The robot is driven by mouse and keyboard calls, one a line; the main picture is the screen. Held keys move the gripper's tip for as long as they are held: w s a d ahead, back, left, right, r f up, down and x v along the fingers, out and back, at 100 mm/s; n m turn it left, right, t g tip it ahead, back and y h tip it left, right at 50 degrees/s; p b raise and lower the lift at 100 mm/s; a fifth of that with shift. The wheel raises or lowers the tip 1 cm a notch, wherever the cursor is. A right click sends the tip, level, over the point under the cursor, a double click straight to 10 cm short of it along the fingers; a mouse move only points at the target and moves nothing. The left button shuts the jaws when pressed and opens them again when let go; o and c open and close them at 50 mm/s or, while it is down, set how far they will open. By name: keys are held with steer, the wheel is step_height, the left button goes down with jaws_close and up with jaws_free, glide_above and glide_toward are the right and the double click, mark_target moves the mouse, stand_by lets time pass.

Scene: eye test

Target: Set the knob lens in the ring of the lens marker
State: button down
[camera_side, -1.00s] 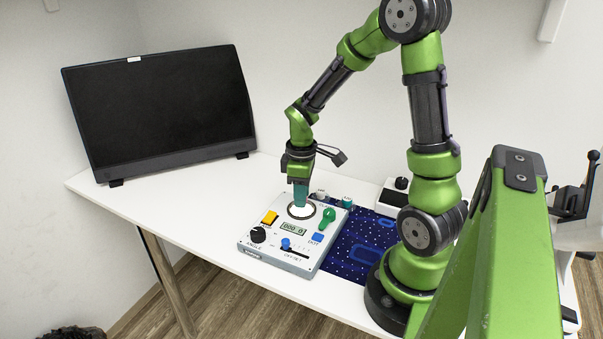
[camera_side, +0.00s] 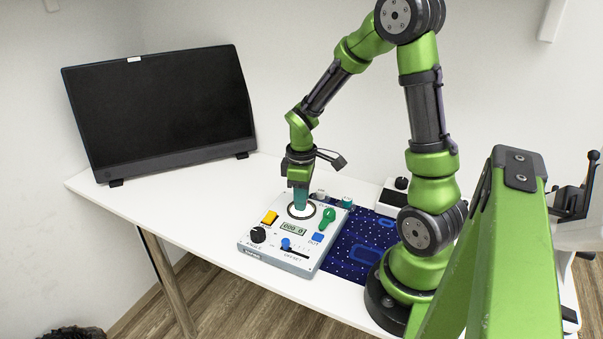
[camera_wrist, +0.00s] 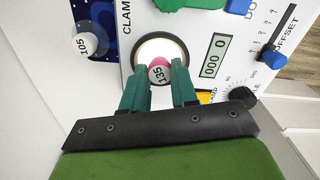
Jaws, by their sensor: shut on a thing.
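The lens marker (camera_side: 257,251) is a pale box on the table with a dark ring (camera_side: 314,212) around a bright white disc; the ring also shows in the wrist view (camera_wrist: 184,46). My gripper (camera_side: 300,208) points down over the ring. In the wrist view my gripper (camera_wrist: 159,84) is shut on the knob lens (camera_wrist: 159,72), whose pink knob reads 135. The knob lies over the near part of the bright disc. The clear lens edge cannot be made out, so whether it rests in the ring or hovers just above cannot be told.
The marker carries a green clamp handle (camera_side: 328,217), yellow button (camera_side: 270,217), black angle knob (camera_side: 258,235) and blue offset slider (camera_side: 286,244). A lens marked 105 (camera_wrist: 84,45) lies beside it on the blue mat (camera_side: 345,262). A monitor (camera_side: 160,110) stands behind left.

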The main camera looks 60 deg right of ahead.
steer(key=shift+f, duration=0.1)
steer(key=shift+c, duration=1.6)
jaws_free()
steer(key=shift+r, duration=3.5)
steer(key=shift+m, duration=0.3)
steer(key=shift+a+f+m, duration=0.1)
steer(key=shift+m, duration=0.4)
steer(key=s+a+r+m+t+y, duration=0.1)
steer(key=s+a+r+m+t, duration=0.2)
steer(key=a+r, duration=0.3)
steer(key=s+a+r+m+t+y, duration=0.1)
steer(key=s+a+r+m+t, duration=0.1)
steer(key=a+r, duration=0.5)
steer(key=shift+s+a+m+t, duration=0.4)
steer(key=shift+s+a+t, duration=0.05)
steer(key=shift+a+t, duration=0.6)
